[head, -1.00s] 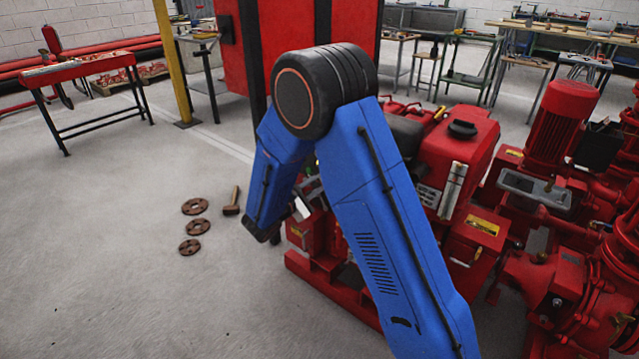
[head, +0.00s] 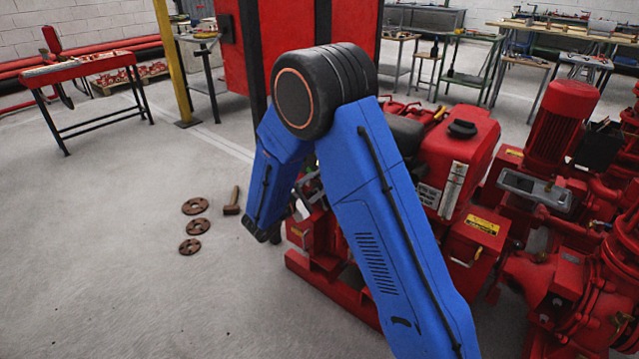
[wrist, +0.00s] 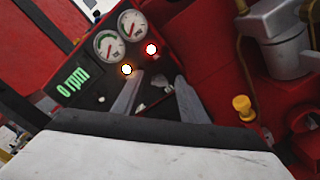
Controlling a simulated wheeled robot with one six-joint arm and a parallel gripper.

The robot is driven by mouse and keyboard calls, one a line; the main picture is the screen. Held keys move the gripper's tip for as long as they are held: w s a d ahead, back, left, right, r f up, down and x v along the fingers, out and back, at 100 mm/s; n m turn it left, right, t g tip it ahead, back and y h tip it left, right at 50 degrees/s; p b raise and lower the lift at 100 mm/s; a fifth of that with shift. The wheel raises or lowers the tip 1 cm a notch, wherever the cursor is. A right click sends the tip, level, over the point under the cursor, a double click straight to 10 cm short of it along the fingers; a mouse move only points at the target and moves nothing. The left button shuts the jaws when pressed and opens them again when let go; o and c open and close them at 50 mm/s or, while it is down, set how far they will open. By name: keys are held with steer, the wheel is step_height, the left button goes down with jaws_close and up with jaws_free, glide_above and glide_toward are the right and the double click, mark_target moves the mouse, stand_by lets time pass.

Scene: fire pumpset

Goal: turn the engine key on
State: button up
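The engine's control panel (wrist: 85,75) fills the upper left of the wrist view, tilted. In the head view my blue arm hides the panel and most of the gripper.
The red engine (head: 455,140) stands behind and right of my arm, with a red motor (head: 562,125) and pipes farther right. Rusty discs (head: 194,226) and a hammer (head: 232,202) lie on the floor at left. A yellow cap (wrist: 243,105) shows right of the fingers.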

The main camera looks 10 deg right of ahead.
steer(key=v, duration=1.7)
steer(key=shift+a, duration=0.15)
steer(key=shift+s, duration=0.1)
steer(key=s+d+r+m+g+y, duration=0.2)
steer(key=s+d+r+m+g, duration=0.25)
steer(key=s+d, duration=0.4)
steer(key=s+d+r+m+g+y, duration=0.2)
steer(key=s+d+r+m+g, duration=0.25)
steer(key=d, duration=0.75)
steer(key=s+r+m+t+y, duration=0.3)
steer(key=s+m+y, duration=0.4)
steer(key=s, duration=1.3)
steer(key=shift+s+d+y, duration=0.15)
steer(key=shift+d+y, duration=0.25)
steer(key=shift+y, duration=1.4)
